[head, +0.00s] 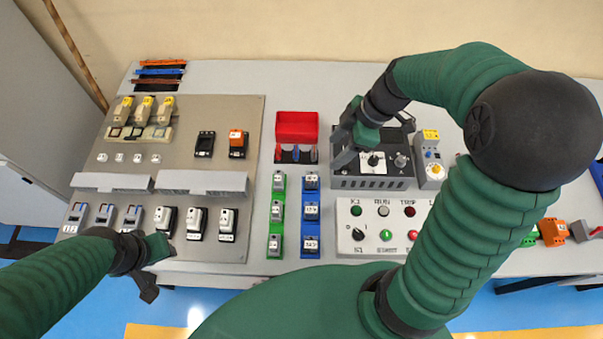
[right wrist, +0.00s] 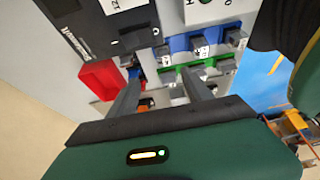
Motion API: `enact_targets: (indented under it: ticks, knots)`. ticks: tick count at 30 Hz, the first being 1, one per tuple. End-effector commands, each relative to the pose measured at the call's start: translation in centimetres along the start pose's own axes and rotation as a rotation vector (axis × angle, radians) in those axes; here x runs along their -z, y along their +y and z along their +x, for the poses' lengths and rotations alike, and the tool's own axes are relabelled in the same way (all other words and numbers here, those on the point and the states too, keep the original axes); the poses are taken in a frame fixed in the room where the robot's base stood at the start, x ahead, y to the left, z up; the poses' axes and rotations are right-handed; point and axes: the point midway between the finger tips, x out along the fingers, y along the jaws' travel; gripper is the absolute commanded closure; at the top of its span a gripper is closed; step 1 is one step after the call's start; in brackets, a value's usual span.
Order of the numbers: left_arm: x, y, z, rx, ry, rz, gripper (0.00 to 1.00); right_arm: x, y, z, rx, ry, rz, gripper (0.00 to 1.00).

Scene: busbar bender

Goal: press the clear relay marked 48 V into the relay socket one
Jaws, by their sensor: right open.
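Small relays with white labels stand in a green rack (head: 268,228) and a blue rack (head: 301,228) in the head view. Their markings are too small to read, so I cannot tell which is the 48 V one. On the grey panel (head: 180,255) at the left, a black socket (head: 204,144) looks empty. Beside it an orange-topped relay (head: 238,139) is seated in a like socket. Socket numbers are unreadable. My right gripper (head: 343,150) is open and empty above the bench; its spread fingers (right wrist: 160,95) show in the right wrist view. My left gripper (head: 160,270) is open by the panel's front edge.
A red bin (head: 297,126) stands behind the racks. A dark control unit (head: 372,182) and a white button box (head: 383,240) lie right of the racks. A yellow-labelled timer (head: 431,165) stands beside the unit. Grey ducts (head: 215,182) cross the panel.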

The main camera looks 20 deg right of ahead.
Motion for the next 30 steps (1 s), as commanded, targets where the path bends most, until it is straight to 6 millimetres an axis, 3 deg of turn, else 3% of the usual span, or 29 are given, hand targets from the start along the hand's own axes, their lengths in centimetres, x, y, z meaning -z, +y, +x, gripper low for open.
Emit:
enact_targets:
  ticks: [9,16,22,30]
  knots:
    - [-0.2,0.0,0.8,0.000,0.000,0.000,0.64,0.6,-0.3,8.4,0.006,-0.009,0.000,0.42]
    - [-0.2,0.0,0.8,0.000,0.000,-0.001,0.64,0.5,-0.3,11.0,0.003,-0.009,-0.001,0.42]
    - [-0.2,0.0,0.9,0.000,0.000,-0.001,0.64,0.3,-0.3,14.6,0.003,-0.008,0.000,0.42]
    - [-0.2,0.0,0.9,0.000,0.000,0.000,0.64,0.4,-0.3,15.2,-0.001,-0.009,0.000,0.42]
